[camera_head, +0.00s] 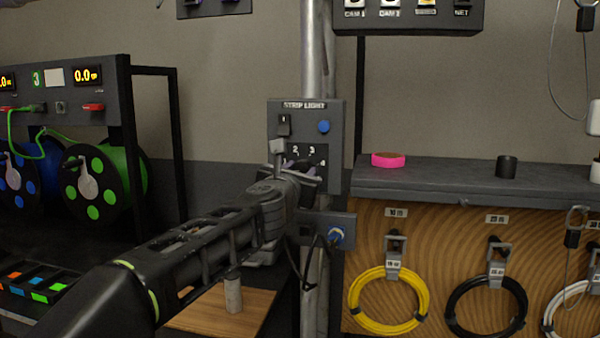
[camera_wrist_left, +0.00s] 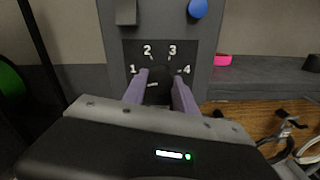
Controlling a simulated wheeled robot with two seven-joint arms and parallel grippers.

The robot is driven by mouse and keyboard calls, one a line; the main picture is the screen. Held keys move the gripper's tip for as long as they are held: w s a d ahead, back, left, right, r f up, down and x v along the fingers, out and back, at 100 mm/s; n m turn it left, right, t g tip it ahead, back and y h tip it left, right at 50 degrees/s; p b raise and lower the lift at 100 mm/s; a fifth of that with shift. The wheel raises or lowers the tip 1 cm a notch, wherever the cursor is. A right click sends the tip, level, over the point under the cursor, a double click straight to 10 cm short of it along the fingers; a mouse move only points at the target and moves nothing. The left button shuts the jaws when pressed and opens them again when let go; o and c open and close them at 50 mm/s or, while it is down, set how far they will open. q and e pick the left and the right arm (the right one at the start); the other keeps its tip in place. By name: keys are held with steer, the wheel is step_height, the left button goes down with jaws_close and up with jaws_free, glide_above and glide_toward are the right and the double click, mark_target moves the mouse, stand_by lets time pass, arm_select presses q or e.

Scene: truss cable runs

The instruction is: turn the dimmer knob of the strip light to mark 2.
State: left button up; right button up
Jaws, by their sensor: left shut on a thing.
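The strip light box (camera_head: 334,118) is a grey panel on a vertical pole, labelled STRIP LIGHT, with a switch and a blue button (camera_head: 323,126). Its dark dimmer plate (camera_wrist_left: 130,52) carries white marks 1 to 4 in an arc. The black dimmer knob (camera_wrist_left: 158,76) is below marks 2 and 3. A short pale line on the knob lies nearly level, towards the mark 1 side. My left gripper (camera_wrist_left: 159,92) is shut on the knob, with one purple finger on each side. In the head view my left gripper (camera_head: 300,172) hides most of the knob. My right gripper is not seen.
A grey shelf (camera_head: 450,178) at the right bears a pink tape roll (camera_head: 388,160) and a black cylinder (camera_head: 506,166). Coiled cables, including a yellow one (camera_head: 389,318), hang below. A small box with a blue connector (camera_head: 336,235) is under the panel. Cable reels stand left.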

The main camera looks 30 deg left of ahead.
arm_select(q)
jaws_close()
steer(key=shift+m, duration=0.4)
steer(key=shift+r+m+p, duration=0.1)
steer(key=shift+m+p, duration=0.6)
steer(key=shift+m, duration=0.5)
steer(key=m+p, duration=0.1)
steer(key=m, duration=0.3)
steer(key=shift+m+p, duration=0.3)
steer(key=shift+p, duration=0.1)
steer(key=m+p, duration=0.1)
steer(key=m, duration=0.2)
steer(key=shift+m, duration=0.3)
steer(key=shift+m+p, duration=0.95)
steer(key=shift+m, duration=0.85)
